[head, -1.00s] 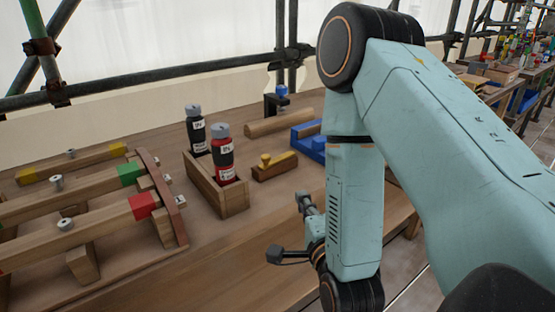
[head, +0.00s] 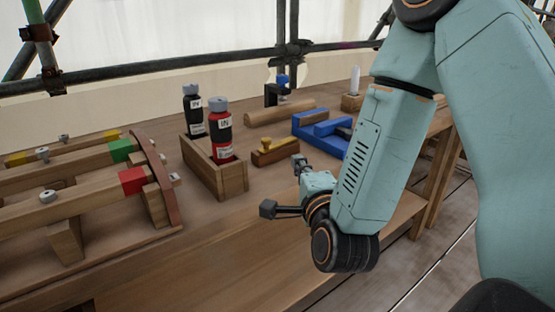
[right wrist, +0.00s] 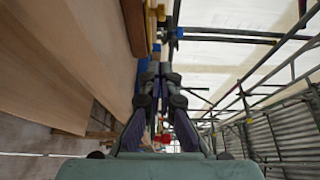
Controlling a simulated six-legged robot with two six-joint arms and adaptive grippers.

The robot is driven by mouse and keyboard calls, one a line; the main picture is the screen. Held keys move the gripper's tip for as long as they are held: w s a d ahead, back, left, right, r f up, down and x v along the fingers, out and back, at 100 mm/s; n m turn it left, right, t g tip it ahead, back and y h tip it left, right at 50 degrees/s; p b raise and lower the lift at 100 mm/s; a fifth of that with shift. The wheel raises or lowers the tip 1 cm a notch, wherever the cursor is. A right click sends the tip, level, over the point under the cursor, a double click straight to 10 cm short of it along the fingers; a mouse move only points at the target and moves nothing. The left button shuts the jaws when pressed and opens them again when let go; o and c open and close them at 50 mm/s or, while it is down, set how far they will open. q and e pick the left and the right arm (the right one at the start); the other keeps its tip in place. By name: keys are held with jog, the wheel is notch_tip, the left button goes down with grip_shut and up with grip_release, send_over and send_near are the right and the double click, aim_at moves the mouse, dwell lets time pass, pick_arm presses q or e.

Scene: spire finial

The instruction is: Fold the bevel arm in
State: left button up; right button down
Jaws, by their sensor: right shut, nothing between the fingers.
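I cannot clearly make out a bevel or its arm in these views. A dark piece (head: 342,134) lies in the blue tray (head: 312,128) on the bench, but it is too small to name. My right gripper (head: 298,160) is in front of the tray, near the bench's front edge, with its hand partly hidden by its wrist. In the right wrist view its fingers (right wrist: 160,70) are together and empty, with blue from the tray just beyond them. My left gripper is not in view.
A wooden box (head: 234,180) holds black and red bottles. A small brass-topped wooden block (head: 275,152) and a round wooden bar (head: 280,112) lie near the tray. Beams with coloured bands (head: 85,195) fill the left. The bench front (head: 200,250) is bare.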

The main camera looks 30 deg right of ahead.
jog(key=x, duration=0.2)
jog(key=b+x, duration=0.1)
jog(key=x, duration=0.1)
jog(key=b+x, duration=0.1)
jog(key=x, duration=0.1)
jog(key=shift+w+a, duration=0.3)
jog(key=shift+a, duration=0.1)
jog(key=shift+w+a+r+b, duration=0.1)
jog(key=shift+w+a+b, duration=0.2)
jog(key=shift+w+a, duration=0.45)
jog(key=shift+w+d, duration=0.15)
jog(key=shift+w, duration=0.35)
jog(key=shift+s, duration=0.1)
